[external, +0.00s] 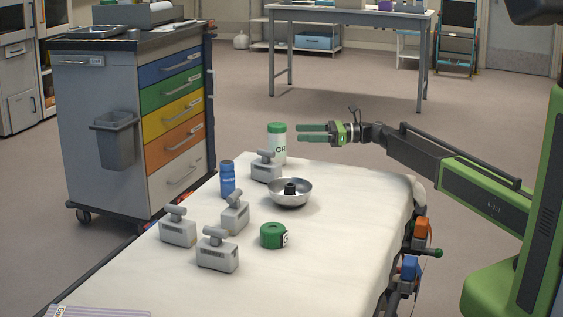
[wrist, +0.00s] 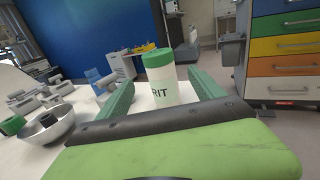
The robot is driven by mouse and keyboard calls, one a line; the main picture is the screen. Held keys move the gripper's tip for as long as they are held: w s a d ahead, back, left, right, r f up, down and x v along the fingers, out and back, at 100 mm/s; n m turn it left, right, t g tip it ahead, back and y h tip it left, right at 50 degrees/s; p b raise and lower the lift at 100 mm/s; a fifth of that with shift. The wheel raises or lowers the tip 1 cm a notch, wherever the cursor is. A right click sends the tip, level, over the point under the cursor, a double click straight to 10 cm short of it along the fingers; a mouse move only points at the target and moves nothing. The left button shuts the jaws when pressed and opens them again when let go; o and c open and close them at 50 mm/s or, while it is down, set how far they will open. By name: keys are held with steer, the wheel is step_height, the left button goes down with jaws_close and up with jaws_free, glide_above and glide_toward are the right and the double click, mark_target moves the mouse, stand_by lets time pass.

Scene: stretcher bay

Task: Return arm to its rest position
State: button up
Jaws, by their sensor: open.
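My arm reaches in from the right, and my gripper (external: 302,133) hangs above the stretcher's far end, pointing left. Its green fingers are apart, with nothing held between them. A white canister with a green lid (external: 277,146) stands upright just left of the fingertips in the external view. In the wrist view the canister (wrist: 160,82) shows ahead, framed between the two fingers; part of its lower body is hidden by the gripper. A small gap shows between the fingertips and the canister in the external view.
On the white stretcher (external: 340,215) stand a metal bowl (external: 305,196) with a black piece inside, a blue bottle (external: 227,180), a green tape roll (external: 272,236) and several grey weight-like blocks (external: 217,254). A drawer cart (external: 170,120) stands left. Air above the stretcher's right side is clear.

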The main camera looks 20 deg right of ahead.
step_height(320, 180, up, 10)
steer(key=s+r+p, duration=0.1)
steer(key=p, duration=1)
steer(key=s+d+r+n+g+h+p, duration=0.2)
steer(key=s+r+n+h+p, duration=0.15)
steer(key=s+p, duration=0.6)
steer(key=s+d+f+n+g+h+p, duration=0.2)
steer(key=s+d+n+h+p, duration=0.3)
steer(key=s+d+n, duration=0.4)
steer(key=s+d+f+n+g+h+p, duration=0.3)
steer(key=s+d+n+h+p, duration=0.3)
steer(key=s+d+n+h, duration=0.2)
steer(key=s+d+f+n, duration=0.1)
steer(key=s+d+n, duration=0.1)
steer(key=s+d, duration=0.2)
steer(key=shift+d+f, duration=0.25)
steer(key=shift+d, duration=0.1)
